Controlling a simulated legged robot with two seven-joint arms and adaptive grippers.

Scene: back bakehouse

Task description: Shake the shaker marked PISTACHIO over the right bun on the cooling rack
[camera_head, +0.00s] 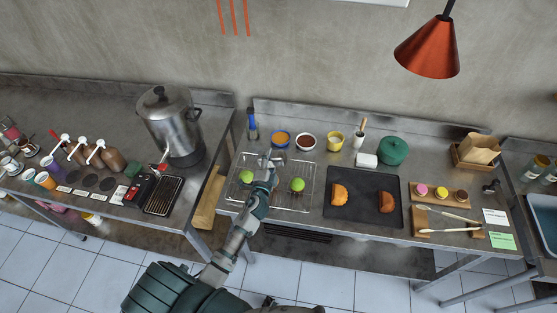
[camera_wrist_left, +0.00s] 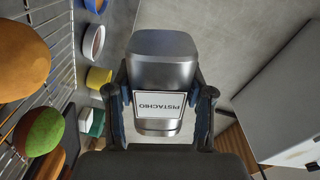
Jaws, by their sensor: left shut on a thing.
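My left gripper (camera_head: 272,163) is shut on the shaker (camera_wrist_left: 162,60), a grey metal one whose white PISTACHIO label (camera_wrist_left: 159,105) reads upside down in the left wrist view. The shaker is in the air above the cooling rack (camera_head: 271,196) and appears tipped toward its side; its exact tilt is hard to tell. In the head view, the gripper lies between the left bun (camera_head: 246,176) and the right bun (camera_head: 298,184), nearer the rack's back. Both buns look green on top. A bun with a green side (camera_wrist_left: 39,132) shows in the left wrist view. My right gripper is not seen.
Behind the rack stand an orange-filled bowl (camera_head: 281,138), a red-brown-filled bowl (camera_head: 306,142) and a yellow cup (camera_head: 335,141). A dark tray (camera_head: 362,205) with two pastries lies right of the rack. A large steel pot (camera_head: 172,125) stands on the left counter.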

